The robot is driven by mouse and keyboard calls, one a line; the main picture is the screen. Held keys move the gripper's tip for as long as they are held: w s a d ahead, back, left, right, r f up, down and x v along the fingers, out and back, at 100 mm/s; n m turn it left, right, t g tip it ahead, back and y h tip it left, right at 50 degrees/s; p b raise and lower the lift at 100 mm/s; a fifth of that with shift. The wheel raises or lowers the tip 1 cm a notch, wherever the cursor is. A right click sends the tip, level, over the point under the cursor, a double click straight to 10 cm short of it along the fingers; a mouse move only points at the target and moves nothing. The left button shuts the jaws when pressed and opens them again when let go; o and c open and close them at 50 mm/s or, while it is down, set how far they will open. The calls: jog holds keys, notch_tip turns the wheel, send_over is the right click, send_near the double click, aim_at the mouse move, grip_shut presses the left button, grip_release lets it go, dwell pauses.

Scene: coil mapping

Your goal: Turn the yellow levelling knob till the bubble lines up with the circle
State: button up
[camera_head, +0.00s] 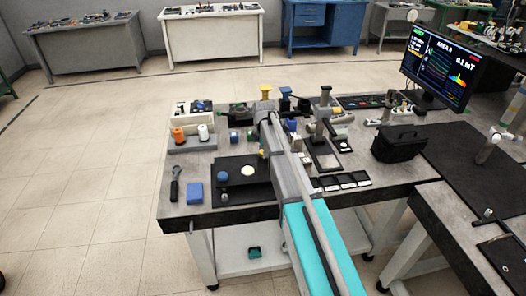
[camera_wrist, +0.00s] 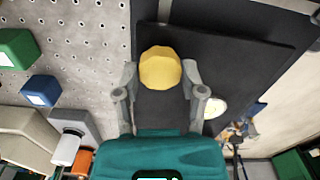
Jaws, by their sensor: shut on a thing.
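The yellow levelling knob (camera_wrist: 160,68) is a rounded, faceted cap at the middle of the wrist view. My gripper (camera_wrist: 161,80) has one grey finger on each side of it and is shut on it. A black plate (camera_wrist: 225,60) lies beside and beyond the knob. A pale round disc (camera_wrist: 215,107) on it is partly hidden by the right finger. In the head view the black plate (camera_head: 231,192) and pale disc (camera_head: 248,171) show left of my arm, with a small yellow part (camera_head: 262,153) at the arm's edge. I cannot make out the bubble or its circle.
A blue block (camera_head: 195,193) and a dark-handled tool (camera_head: 175,184) lie left of the plate. Orange and white spools (camera_head: 190,134) stand behind. A black bag (camera_head: 398,144) and a monitor (camera_head: 436,64) are at right. Green (camera_wrist: 15,48) and blue (camera_wrist: 40,90) blocks show in the wrist view.

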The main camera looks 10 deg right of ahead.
jog(key=shift+c, duration=0.6)
jog(key=shift+m, duration=0.4)
jog(key=m, duration=0.8)
jog(key=shift+m, duration=0.3)
jog(key=m, duration=0.3)
jog(key=shift+m, duration=0.4)
jog(key=m, duration=0.6)
jog(key=shift+d, duration=0.1)
jog(key=m, duration=0.6)
jog(key=shift+m, duration=0.4)
jog(key=shift+d, duration=0.1)
